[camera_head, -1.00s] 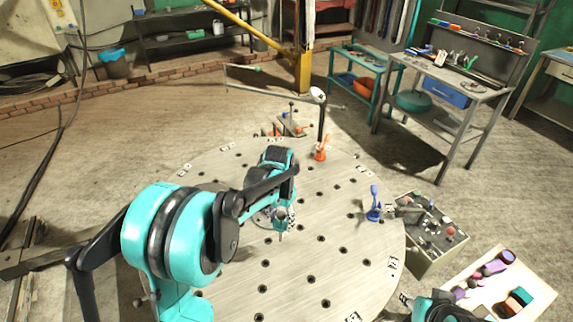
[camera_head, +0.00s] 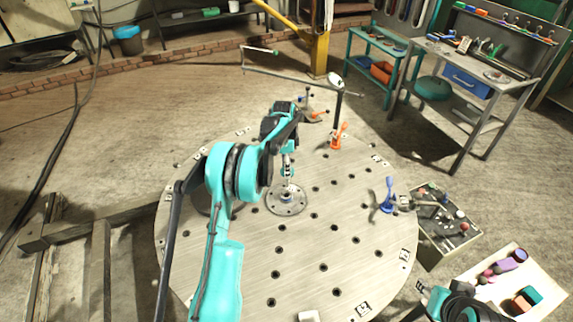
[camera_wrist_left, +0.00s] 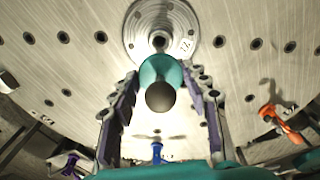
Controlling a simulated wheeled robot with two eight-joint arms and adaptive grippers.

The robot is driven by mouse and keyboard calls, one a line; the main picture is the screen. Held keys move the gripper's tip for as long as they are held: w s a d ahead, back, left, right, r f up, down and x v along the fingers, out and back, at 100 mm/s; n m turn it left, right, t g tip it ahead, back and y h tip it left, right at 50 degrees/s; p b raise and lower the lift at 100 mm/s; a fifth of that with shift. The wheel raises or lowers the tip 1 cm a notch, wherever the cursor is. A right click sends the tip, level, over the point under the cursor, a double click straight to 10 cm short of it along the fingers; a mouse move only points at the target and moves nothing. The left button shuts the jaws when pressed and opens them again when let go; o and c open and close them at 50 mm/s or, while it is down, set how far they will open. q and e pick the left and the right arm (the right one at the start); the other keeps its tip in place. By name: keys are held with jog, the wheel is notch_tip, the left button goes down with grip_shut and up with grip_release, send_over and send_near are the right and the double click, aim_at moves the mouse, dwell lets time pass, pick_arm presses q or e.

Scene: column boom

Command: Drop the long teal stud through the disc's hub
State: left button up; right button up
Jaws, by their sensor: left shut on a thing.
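The flat round metal disc (camera_head: 287,203) lies on the big round perforated table (camera_head: 330,230), its raised hub at its middle. My left gripper (camera_head: 287,172) is above the disc in the head view. In the left wrist view, its fingers (camera_wrist_left: 160,82) are shut on the teal stud (camera_wrist_left: 160,70), which has a dark round end towards the camera. The disc (camera_wrist_left: 160,30) with its hub hole lies beyond the stud, a little higher in that picture. I cannot tell whether the stud's far tip touches the hub. My right gripper (camera_head: 424,289) is at the lower right, away from the disc; its fingers are too small to judge.
An orange clamp (camera_head: 338,136) and a blue clamp (camera_head: 389,195) stand on the table's right side. A post with a long boom (camera_head: 290,80) rises at the back. A bin of parts (camera_head: 440,215) and a pale tray (camera_head: 545,285) are at the right.

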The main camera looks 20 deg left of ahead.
pick_arm(q)
notch_tip(320, 180, down, 2)
jog(key=shift+f+b, duration=0.25)
jog(key=shift+b, duration=0.25)
jog(key=shift+r, duration=0.15)
jog(key=shift+s+a, duration=0.15)
jog(key=shift+f+b, duration=0.55)
jog(key=shift+f, duration=0.2)
dwell(1.0)
jog(key=shift+f, duration=0.35)
notch_tip(320, 180, down, 8)
jog(key=b, duration=0.5)
jog(key=shift+r+b, duration=0.2)
jog(key=shift+b, duration=0.15)
dwell(3.8)
